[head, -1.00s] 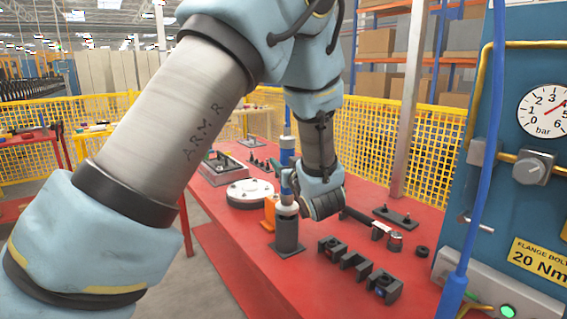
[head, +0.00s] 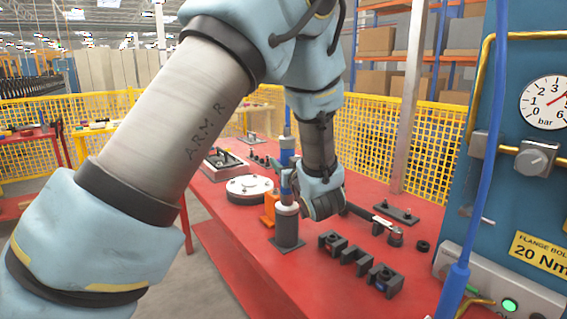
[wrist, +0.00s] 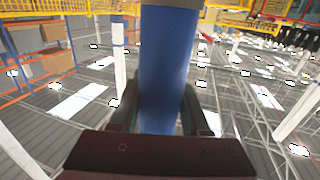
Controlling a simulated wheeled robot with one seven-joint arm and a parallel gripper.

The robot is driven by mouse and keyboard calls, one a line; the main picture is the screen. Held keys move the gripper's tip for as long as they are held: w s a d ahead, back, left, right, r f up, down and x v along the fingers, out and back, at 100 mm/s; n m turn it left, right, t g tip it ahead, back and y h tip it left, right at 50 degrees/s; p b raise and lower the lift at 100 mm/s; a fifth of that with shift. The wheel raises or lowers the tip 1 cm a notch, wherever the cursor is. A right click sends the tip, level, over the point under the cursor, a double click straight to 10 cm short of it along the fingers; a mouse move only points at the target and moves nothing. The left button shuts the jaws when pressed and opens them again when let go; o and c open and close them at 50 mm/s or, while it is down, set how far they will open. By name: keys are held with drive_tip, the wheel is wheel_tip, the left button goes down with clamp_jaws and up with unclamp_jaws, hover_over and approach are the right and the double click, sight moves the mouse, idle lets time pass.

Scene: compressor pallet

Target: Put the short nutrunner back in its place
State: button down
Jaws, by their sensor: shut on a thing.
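The short nutrunner (head: 288,158) is an upright tool with a blue and white body. My gripper (head: 292,183) is shut around its body, coming from the right. The wrist view shows the blue barrel (wrist: 166,70) between the two jaws (wrist: 162,112) of my gripper. Below the tool is an upright dark grey holder (head: 287,232) on the red bench.
An orange block (head: 270,208) stands close to the left of the holder. A white round flange (head: 250,188) is behind it. Black cradle blocks (head: 357,262) lie in front at right, with a dark tool (head: 383,228) behind. A blue hose (head: 480,180) hangs at right.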

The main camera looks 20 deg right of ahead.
drive_tip(key=shift+c, duration=1.5)
unclamp_jaws()
drive_tip(key=shift+f, duration=0.15)
drive_tip(key=s+a+b, duration=0.1)
drive_tip(key=s+b, duration=0.1)
drive_tip(key=s, duration=0.8)
drive_tip(key=shift+s+b, duration=0.35)
drive_tip(key=shift+s, duration=0.05)
